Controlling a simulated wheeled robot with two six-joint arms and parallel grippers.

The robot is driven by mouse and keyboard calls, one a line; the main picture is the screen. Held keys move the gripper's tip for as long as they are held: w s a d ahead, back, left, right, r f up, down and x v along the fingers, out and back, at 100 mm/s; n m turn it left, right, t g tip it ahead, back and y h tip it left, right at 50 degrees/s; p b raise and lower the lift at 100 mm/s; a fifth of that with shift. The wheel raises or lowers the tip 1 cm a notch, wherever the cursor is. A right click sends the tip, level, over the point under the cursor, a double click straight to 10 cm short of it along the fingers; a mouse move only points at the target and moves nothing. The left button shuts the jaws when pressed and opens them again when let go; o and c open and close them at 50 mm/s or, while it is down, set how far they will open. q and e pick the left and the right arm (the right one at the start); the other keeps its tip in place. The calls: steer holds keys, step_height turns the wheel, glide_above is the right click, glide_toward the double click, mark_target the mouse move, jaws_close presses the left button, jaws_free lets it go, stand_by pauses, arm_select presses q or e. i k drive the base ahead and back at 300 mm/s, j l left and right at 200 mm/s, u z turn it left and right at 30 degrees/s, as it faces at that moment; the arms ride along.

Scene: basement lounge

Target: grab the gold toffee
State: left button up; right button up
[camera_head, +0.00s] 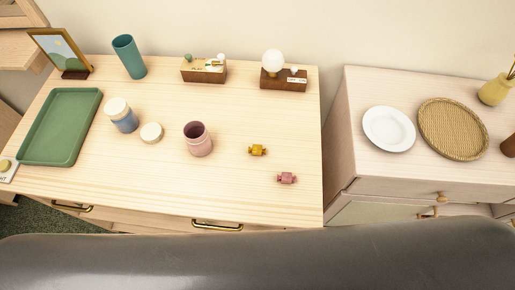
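The gold toffee (257,150), a small wrapped sweet with pinched ends, lies on the light wooden cabinet top (230,180), right of the middle. A pink toffee (286,178) of the same shape lies nearer to me and a little to its right. Nothing touches the gold toffee. Neither of my grippers shows in the head view.
A pink cup (198,139) stands left of the gold toffee. A round white lid (151,133), a blue and cream jar (121,115), a green tray (61,126) and a teal tumbler (129,57) are farther left. A globe lamp (273,63) stands behind.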

mark_target(256, 150)
steer(key=l+u, duration=0.15)
steer(key=l, duration=0.3)
steer(key=k+l+u, duration=0.1)
steer(key=l, duration=0.35)
steer(key=k+l+u, duration=0.15)
steer(key=l, duration=0.3)
